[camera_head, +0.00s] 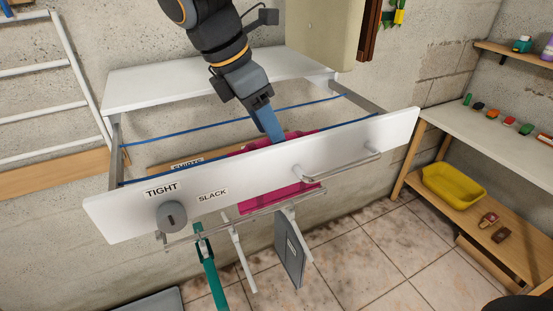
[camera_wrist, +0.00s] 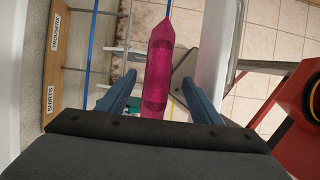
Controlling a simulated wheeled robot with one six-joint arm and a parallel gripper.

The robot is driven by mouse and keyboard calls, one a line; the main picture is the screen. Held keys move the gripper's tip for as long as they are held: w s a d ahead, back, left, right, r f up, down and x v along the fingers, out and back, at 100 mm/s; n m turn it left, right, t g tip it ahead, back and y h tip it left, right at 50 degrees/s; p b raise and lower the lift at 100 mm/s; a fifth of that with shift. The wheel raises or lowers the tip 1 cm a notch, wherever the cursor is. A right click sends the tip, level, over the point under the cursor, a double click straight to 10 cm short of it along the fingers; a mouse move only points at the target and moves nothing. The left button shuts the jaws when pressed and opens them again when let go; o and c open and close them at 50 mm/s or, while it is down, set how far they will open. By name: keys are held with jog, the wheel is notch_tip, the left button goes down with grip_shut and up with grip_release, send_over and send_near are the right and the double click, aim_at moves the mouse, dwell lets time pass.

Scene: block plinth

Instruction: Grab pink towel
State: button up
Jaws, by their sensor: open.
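The pink towel (camera_head: 262,201) hangs over a blue line behind the white front board. Its top shows above the board's upper edge and its lower part below; the board hides its middle. In the wrist view, the towel (camera_wrist: 158,62) is a narrow magenta strip seen from above. My gripper (camera_head: 270,126) reaches down from above at the towel, behind the board. In the wrist view, the blue fingers of my gripper (camera_wrist: 159,82) are apart, one on each side of the towel. A gap shows between each finger and the cloth. I cannot tell how deep the fingertips reach.
The white front board (camera_head: 245,177) has a grey knob (camera_head: 171,216), TIGHT and SLACK labels and a metal handle (camera_head: 340,165). A white shelf (camera_head: 210,78) is behind. A teal item (camera_head: 209,270) and a grey panel (camera_head: 289,250) hang below. A yellow basin (camera_head: 455,188) stands right.

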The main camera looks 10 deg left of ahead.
jog(key=shift+p+x, duration=1.05)
jog(key=shift+x, duration=1.3)
jog(key=shift+a, duration=0.1)
jog(key=shift+c, duration=0.4)
grip_shut()
